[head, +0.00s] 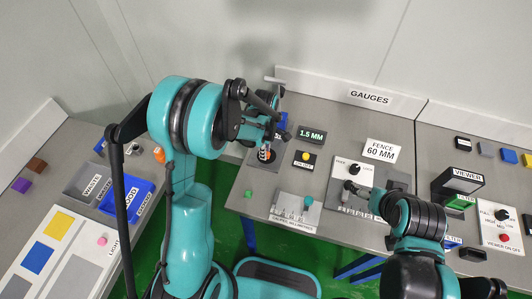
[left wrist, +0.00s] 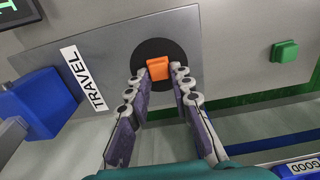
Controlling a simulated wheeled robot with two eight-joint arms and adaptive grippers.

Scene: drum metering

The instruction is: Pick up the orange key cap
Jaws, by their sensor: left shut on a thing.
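The orange key cap (left wrist: 158,68) sits between the fingertips of my left gripper (left wrist: 160,74) in the left wrist view. The fingers touch it from both sides. Behind it is a round black disc (left wrist: 150,48) on a grey plate marked TRAVEL (left wrist: 120,45). I cannot tell whether the cap rests on the disc or is just clear of it. In the head view my left gripper (head: 265,152) points down over the same disc and mostly hides the cap. My right gripper (head: 353,188) is low over the fence plate; its fingers are too small to judge.
A 1.5 MM display (head: 312,134) and a yellow button (head: 306,156) stand right of my left gripper. A green button (left wrist: 285,51) is near the table edge. The FENCE 60 MM sign (head: 381,150) and VIEWER box (head: 459,185) are further right. A blue bin (head: 127,202) stands left.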

